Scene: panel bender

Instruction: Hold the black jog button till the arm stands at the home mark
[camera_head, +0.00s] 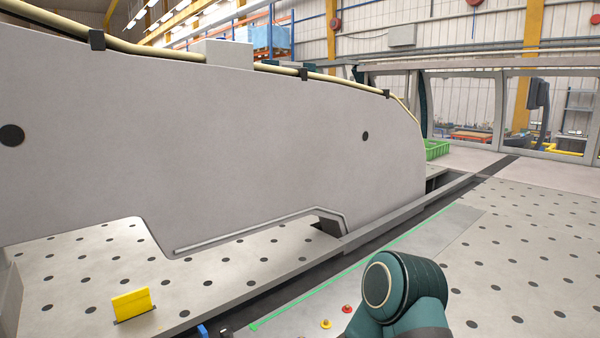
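The machine's big grey arm (230,130) fills the left and middle of the head view, above the perforated table. A yellow upright tab (132,303) stands on the table at the lower left; I cannot tell whether it is the home mark. A red button (347,309) and a yellow button (326,324) show at the bottom edge. No black jog button can be made out. My dark teal arm link (425,285) covers the area right of the red button. Neither gripper is in view.
A green line (350,268) runs along a grey strip beside the dark slot in the table. A small blue part (203,330) shows at the bottom edge. A green crate (436,149) stands beyond the arm's far end. The perforated table at right (530,250) is clear.

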